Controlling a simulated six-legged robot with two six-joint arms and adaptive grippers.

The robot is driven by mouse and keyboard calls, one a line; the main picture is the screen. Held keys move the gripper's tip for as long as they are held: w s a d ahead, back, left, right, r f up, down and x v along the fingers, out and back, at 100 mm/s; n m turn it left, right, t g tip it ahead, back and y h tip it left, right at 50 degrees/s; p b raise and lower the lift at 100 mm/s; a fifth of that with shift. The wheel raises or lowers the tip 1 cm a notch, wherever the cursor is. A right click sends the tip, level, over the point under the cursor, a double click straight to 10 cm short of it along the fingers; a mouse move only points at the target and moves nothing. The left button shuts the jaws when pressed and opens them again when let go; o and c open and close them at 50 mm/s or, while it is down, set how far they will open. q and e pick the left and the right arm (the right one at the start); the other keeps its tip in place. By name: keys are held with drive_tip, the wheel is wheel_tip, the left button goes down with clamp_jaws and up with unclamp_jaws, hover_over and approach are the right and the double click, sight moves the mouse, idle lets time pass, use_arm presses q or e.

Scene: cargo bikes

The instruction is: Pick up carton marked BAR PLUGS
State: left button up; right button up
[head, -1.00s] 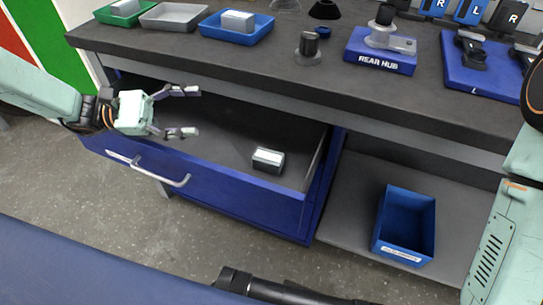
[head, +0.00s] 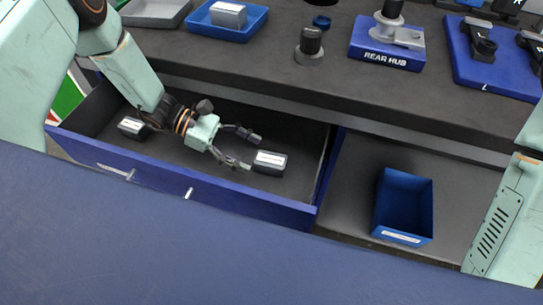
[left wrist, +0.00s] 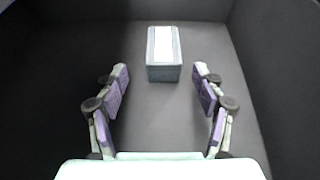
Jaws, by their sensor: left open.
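A small dark carton with a white label on top (head: 269,162) lies on the floor of the open blue drawer (head: 215,190), toward its right end. Its lettering is too small to read. A second similar carton (head: 132,127) lies at the drawer's left end, beside my arm. My left gripper (head: 250,150) is inside the drawer, open and empty, with its fingers just left of the right carton. In the left wrist view that carton (left wrist: 163,54) stands straight ahead, centred between the open fingers (left wrist: 160,88) and a little beyond their tips. My right gripper is out of view.
The workbench top (head: 270,75) overhangs the back of the drawer. It holds a blue tray with a grey carton (head: 228,14), a REAR HUB stand (head: 386,50) and a dark cylinder (head: 310,42). An empty blue bin (head: 404,205) stands on the shelf at right.

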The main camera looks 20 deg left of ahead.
sight(285, 169)
use_arm(q)
drive_tip(key=x, duration=0.2)
drive_tip(key=b+x, duration=0.1)
drive_tip(key=x, duration=0.4)
drive_tip(key=shift+s+d+r, duration=0.2)
drive_tip(key=shift+s+r, duration=0.05)
drive_tip(key=shift+r, duration=0.1)
drive_tip(key=c, duration=1.3)
drive_tip(key=shift+r, duration=0.1)
